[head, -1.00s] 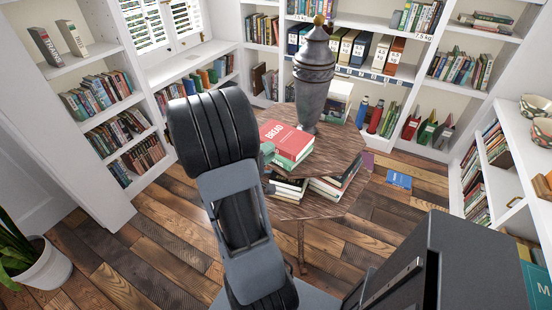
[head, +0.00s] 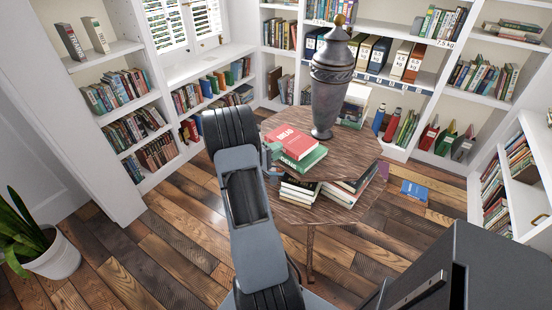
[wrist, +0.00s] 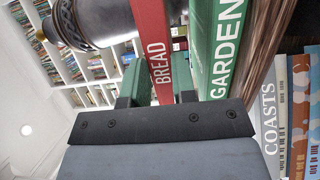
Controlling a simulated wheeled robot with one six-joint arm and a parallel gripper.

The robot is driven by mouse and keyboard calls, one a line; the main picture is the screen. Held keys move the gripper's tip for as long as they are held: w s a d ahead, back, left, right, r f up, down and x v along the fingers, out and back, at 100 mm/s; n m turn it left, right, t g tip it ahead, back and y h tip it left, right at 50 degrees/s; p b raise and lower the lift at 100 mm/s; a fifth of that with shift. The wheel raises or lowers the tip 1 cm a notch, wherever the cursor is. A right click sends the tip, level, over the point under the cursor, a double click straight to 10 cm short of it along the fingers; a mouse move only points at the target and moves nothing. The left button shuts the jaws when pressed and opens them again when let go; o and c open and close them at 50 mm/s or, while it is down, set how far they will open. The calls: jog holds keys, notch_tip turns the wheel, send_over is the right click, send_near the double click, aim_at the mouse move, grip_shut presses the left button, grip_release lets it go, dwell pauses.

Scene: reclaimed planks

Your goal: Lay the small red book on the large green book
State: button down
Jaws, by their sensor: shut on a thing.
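The small red book, marked BREAD (head: 290,138), is held flat over the large green book, marked GARDEN (head: 302,161), which lies on the upper top of the wooden table. My gripper (head: 271,153) comes in from the left and is shut on the red book's spine edge. In the wrist view the red book (wrist: 154,45) sits between the two fingers. The green book (wrist: 217,45) is beside it there, with a narrow gap between them. In the head view the red book hides much of the green book's cover.
A tall grey urn (head: 331,85) stands on the table just behind the books. More books (head: 300,190) are stacked on the tier below. A blue book (head: 414,191) lies on the plank floor at right.

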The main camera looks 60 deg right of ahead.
jog(key=shift+w+d+f, duration=0.15)
jog(key=shift+f, duration=0.8)
jog(key=shift+w+d+f, duration=0.1)
jog(key=shift+f, duration=0.8)
jog(key=c, duration=0.9)
grip_release()
jog(key=shift+f, duration=0.1)
